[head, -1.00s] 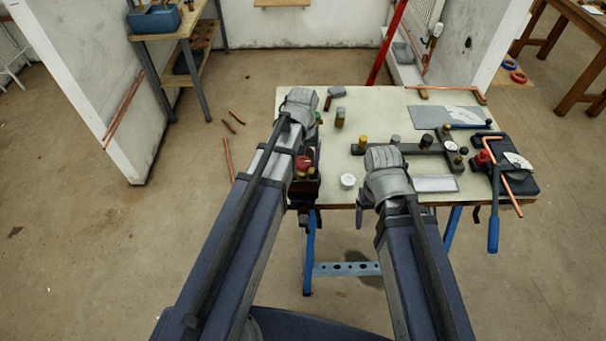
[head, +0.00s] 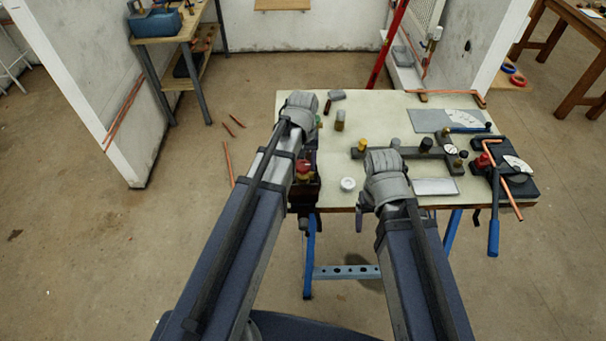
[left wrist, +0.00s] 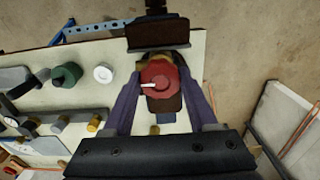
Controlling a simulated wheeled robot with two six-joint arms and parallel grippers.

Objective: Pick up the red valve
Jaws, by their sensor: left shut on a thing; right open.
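The red valve (left wrist: 160,78) shows in the left wrist view, between the two fingers of my left gripper (left wrist: 160,92). The gripper is shut on it. Brass shows beside the red part, and a dark block lies just beyond it. In the head view the red valve (head: 304,167) sits at the table's left front edge, partly hidden by my left arm. My left gripper (head: 312,125) is mostly hidden there by its own wrist. My right gripper (head: 366,215) is over the front edge of the table, empty, with its fingers largely hidden under the wrist.
The table (head: 370,105) holds a dark bar fixture (head: 404,153) with brass and dark knobs, a white round cap (head: 348,184), and a pipe bender (head: 505,165) with a blue handle at the right. A green-topped part (left wrist: 66,76) lies near the left gripper.

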